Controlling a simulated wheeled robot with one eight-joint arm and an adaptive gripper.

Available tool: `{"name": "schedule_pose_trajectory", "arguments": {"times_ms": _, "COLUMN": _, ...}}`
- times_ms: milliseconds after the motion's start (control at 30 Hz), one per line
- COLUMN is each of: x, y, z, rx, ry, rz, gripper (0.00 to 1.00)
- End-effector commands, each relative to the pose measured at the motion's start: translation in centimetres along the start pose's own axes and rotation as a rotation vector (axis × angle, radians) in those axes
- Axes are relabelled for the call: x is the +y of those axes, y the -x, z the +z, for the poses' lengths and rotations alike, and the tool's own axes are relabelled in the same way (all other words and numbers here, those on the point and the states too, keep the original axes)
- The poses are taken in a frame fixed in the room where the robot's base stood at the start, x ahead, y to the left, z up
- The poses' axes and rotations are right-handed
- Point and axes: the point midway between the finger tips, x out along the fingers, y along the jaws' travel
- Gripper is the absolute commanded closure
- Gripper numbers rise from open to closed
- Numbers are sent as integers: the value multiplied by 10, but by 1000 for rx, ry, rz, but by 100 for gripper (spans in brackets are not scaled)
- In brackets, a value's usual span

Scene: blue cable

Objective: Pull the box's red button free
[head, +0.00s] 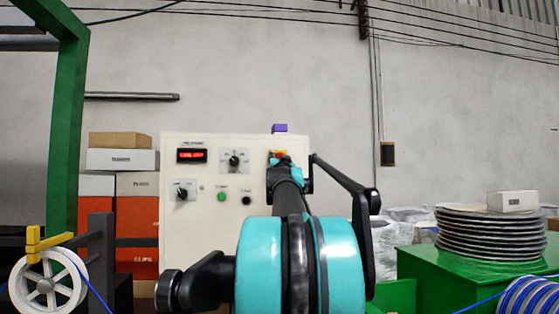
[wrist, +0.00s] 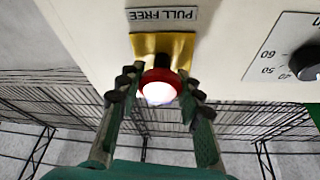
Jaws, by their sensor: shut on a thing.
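The cream control box (head: 225,235) stands ahead in the head view, with a red display, knobs and small green and black buttons on its face. Its red button (wrist: 160,79) shows in the wrist view, with a bright glare on its cap. It sits on a yellow plate (wrist: 148,44), by a label reading "PULL FREE". My gripper (wrist: 160,92) has one finger on each side of the red cap and is shut on it. In the head view my gripper (head: 284,163) is at the box's upper right and hides most of the button.
A dial (wrist: 305,62) is beside the button in the wrist view. A purple block (head: 280,128) rests on top of the box. Stacked cartons (head: 122,160) stand left, a white spool (head: 46,287) at lower left, and stacked discs (head: 490,236) on a green stand at right.

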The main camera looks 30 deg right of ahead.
Motion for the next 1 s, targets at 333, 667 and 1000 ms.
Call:
{"name": "schedule_pose_trajectory", "arguments": {"times_ms": 333, "x": 1, "y": 2, "z": 1, "rx": -2, "ry": 0, "rz": 1, "gripper": 42}}
{"name": "schedule_pose_trajectory", "arguments": {"times_ms": 667, "x": 0, "y": 10, "z": 0, "rx": -1, "ry": 0, "rz": 1, "gripper": 42}}
{"name": "schedule_pose_trajectory", "arguments": {"times_ms": 1000, "x": 1, "y": 68, "z": 1, "rx": -1, "ry": 1, "rz": 2, "gripper": 42}}
